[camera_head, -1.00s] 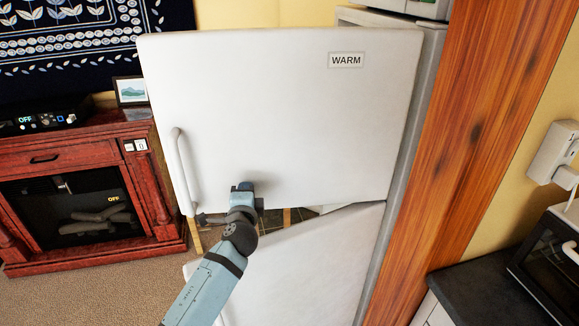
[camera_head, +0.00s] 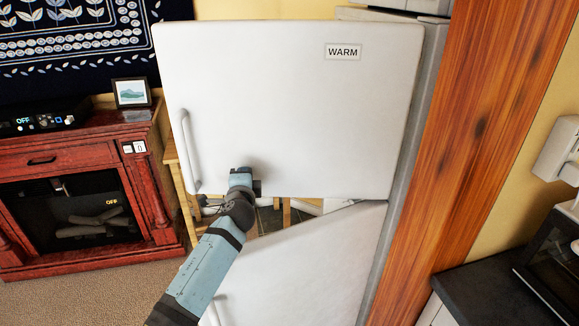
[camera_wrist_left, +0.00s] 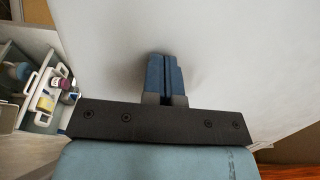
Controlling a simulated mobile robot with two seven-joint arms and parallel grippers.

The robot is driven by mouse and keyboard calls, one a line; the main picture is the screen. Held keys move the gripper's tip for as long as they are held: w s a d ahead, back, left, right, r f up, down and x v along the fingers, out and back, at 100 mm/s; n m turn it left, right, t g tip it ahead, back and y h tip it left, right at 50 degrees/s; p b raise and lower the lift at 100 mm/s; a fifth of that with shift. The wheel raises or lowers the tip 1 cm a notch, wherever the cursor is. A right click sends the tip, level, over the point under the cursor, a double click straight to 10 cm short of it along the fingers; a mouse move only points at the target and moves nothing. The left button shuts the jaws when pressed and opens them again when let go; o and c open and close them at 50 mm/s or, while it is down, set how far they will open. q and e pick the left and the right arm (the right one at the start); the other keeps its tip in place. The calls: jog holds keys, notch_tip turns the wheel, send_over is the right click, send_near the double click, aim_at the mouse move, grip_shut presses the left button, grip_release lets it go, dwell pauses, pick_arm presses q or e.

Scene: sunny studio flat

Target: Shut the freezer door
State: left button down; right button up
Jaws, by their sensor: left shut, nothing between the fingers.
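The white upper door (camera_head: 290,110) of the fridge-freezer, marked WARM, stands open, hinged at its right side. I take it to be the freezer door. Its handle (camera_head: 190,150) is a white vertical bar near the left edge. My left gripper (camera_head: 241,177) is shut and empty at the door's lower front, right of the handle. In the left wrist view its closed blue fingers (camera_wrist_left: 165,76) point at the white door face (camera_wrist_left: 225,60), close to or touching it; I cannot tell which. My right gripper is not in view.
The white lower door (camera_head: 305,265) also stands ajar below. A wooden panel (camera_head: 490,130) borders the fridge on the right, with a dark counter (camera_head: 490,295) beyond. A red fireplace cabinet (camera_head: 85,190) stands left. In the left wrist view, shelves with items (camera_wrist_left: 40,95) show left.

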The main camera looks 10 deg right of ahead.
aim_at(246, 165)
pick_arm(q)
jog(key=shift+w, duration=0.15)
jog(key=shift+w, duration=0.1)
jog(key=w+b, duration=0.1)
jog(key=w, duration=0.1)
jog(key=w+b, duration=0.1)
jog(key=shift+w+d+f+b, duration=0.1)
jog(key=shift+w+d+b, duration=0.15)
jog(key=shift+w+b, duration=0.1)
jog(key=shift+w, duration=0.1)
